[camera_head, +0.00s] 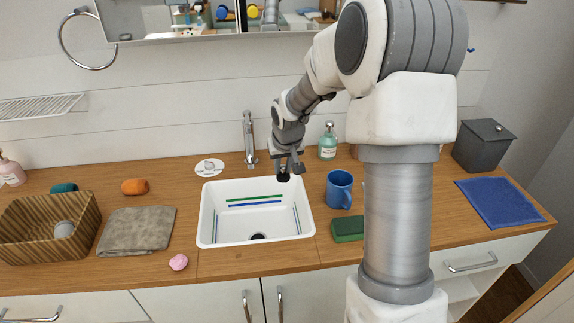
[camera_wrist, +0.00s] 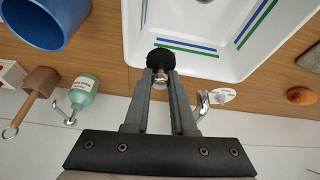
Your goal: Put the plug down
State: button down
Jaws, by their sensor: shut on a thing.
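The plug (camera_wrist: 160,59) is a round black disc with a short metal stem. My gripper (camera_wrist: 160,80) is shut on it, with the stem between the fingers. In the head view my gripper (camera_head: 289,166) is above the back right rim of the white sink (camera_head: 207,215), and the dark plug (camera_head: 284,177) hangs at its tips. The plug looks held clear of the sink. The sink has green and blue stripes inside and a dark drain (camera_head: 258,237) at its front. The drain is out of the wrist view.
A blue mug (camera_head: 339,190) and a green sponge (camera_head: 347,228) stand right of the sink. A soap bottle (camera_head: 327,143) and the faucet (camera_head: 249,138) are behind. Left are a grey towel (camera_head: 137,231) and a brown basket (camera_head: 50,245).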

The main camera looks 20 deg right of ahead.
jog(key=w+d+r+m, duration=0.1)
jog(key=w+d, duration=0.7)
jog(key=d, duration=0.1)
jog(key=w+f, duration=0.2)
jog(key=w, duration=0.1)
jog(key=w+f, duration=0.2)
jog(key=w, duration=0.2)
jog(key=w+a+f, duration=0.1)
jog(key=w+f, duration=0.1)
jog(key=w, duration=0.2)
jog(key=shift+a+f, duration=0.1)
jog(key=shift+f, duration=2.1)
jog(key=shift+f, duration=0.2)
jog(key=c, duration=0.7)
grip_release()
jog(key=shift+c, duration=0.2)
